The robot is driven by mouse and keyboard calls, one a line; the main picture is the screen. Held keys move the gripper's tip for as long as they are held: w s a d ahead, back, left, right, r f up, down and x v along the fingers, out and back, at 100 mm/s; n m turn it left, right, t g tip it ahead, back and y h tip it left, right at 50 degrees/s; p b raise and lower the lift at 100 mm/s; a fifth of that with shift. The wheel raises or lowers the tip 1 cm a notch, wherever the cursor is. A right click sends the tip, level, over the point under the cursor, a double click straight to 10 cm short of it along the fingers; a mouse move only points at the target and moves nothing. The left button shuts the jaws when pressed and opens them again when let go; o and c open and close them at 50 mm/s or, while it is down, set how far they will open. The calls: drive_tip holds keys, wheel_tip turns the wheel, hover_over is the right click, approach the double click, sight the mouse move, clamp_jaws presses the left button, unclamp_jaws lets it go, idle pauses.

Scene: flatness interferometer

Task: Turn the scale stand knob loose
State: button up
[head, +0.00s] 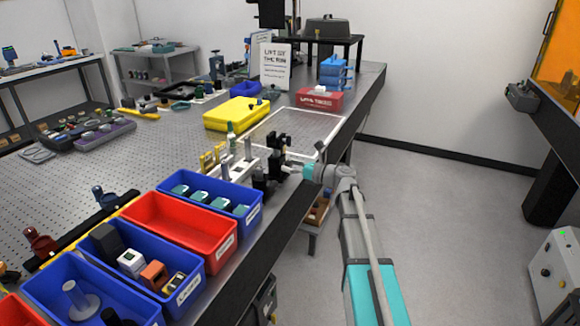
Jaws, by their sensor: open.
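My arm reaches from the lower right to the bench's right edge in the head view. My gripper (276,158), dark and small in the picture, is at its end, open, beside a pale rack-like stand (243,168) with upright posts. I cannot tell which part is the scale stand knob; it is too small to make out or hidden behind my gripper. I see no clear contact between the fingers and anything.
Blue bins (246,217) and a red bin (216,250) stand on the near bench. A green-capped bottle (230,141) is just left of the gripper. A yellow tray (236,113) and a red box (319,98) stand farther back. The floor (450,220) at right is open.

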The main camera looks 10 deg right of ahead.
clamp_jaws()
idle(0.3)
